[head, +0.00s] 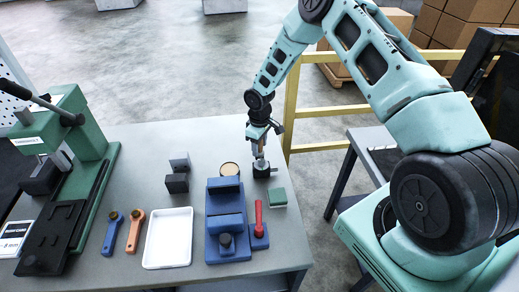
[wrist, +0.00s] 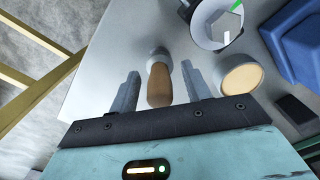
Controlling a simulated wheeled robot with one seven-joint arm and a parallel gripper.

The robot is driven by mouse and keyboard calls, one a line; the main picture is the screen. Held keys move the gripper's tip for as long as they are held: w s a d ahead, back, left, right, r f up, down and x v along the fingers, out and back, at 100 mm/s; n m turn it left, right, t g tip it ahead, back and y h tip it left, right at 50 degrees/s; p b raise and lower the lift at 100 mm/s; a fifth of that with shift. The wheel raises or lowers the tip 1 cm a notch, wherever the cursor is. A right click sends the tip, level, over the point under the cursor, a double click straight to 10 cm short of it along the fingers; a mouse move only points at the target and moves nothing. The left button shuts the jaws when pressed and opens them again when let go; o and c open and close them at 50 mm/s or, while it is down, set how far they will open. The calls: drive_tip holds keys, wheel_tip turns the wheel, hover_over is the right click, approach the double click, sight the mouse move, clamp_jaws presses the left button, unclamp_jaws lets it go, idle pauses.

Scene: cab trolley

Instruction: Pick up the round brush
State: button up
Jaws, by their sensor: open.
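The round brush (wrist: 158,85) shows in the wrist view as a tan wooden handle with a rounded grey end (wrist: 158,54). Its handle lies between the two fingers of my gripper (wrist: 156,88), with a gap on each side. My gripper is open and points down. In the head view my gripper (head: 260,152) is low over the back right of the table, and it largely hides the brush there. A dark block-like piece (head: 266,171) is just below it. How the brush's lower end rests cannot be told.
A round tan disc (wrist: 240,77) and a light-rimmed round container (wrist: 218,25) are close beside the brush. A blue fixture (head: 226,220) with a red-handled piece (head: 259,220) and a green pad (head: 278,197) stand nearer. A white tray (head: 168,238) is left.

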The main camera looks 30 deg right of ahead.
drive_tip(key=shift+f, duration=0.1)
clamp_jaws()
wheel_tip(320, 180, up, 10)
drive_tip(key=b, duration=0.4)
idle(0.4)
